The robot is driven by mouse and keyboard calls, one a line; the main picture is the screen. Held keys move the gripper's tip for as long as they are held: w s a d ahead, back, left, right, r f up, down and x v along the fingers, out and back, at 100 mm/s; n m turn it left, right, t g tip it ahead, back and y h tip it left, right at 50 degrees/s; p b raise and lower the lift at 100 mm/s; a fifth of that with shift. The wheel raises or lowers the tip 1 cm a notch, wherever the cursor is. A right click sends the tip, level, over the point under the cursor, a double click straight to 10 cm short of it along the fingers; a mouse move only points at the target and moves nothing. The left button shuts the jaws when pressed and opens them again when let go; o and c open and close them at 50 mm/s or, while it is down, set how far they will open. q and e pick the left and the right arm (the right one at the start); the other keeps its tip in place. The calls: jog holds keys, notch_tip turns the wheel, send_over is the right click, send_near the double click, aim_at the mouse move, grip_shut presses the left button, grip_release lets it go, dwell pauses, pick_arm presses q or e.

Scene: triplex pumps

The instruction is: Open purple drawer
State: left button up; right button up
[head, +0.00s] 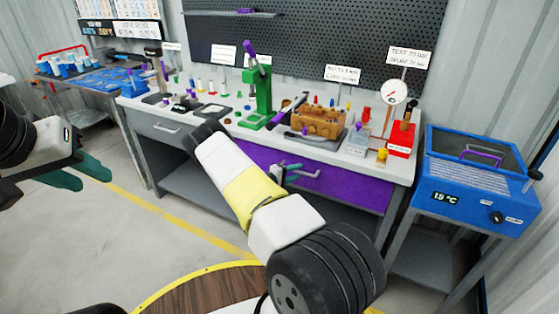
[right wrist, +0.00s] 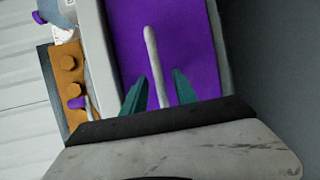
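The purple drawer (head: 355,190) is set under the workbench top, its front about flush with the bench, so it looks closed. Its pale bar handle (head: 308,175) sticks out from the front. My right gripper (head: 288,172) is at the handle, partly hidden by my own arm in the head view. In the right wrist view, the handle (right wrist: 151,55) runs between the two teal fingers (right wrist: 158,85) of the open gripper, with gaps at the sides. The purple front (right wrist: 185,45) lies beyond. My left gripper (head: 90,172) is open and empty, far left of the drawer.
The workbench top (head: 225,122) holds a green press (head: 262,95), a brown pump block (head: 318,126) and a red box (head: 402,140). A grey drawer (head: 165,130) is to the left. A blue heated box (head: 470,185) stands right. The floor in front is free.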

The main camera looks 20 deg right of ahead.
jog(key=shift+w+d+f, duration=0.1)
jog(key=shift+w+d, duration=0.05)
jog(key=shift+d, duration=0.35)
grip_shut()
dwell(1.1)
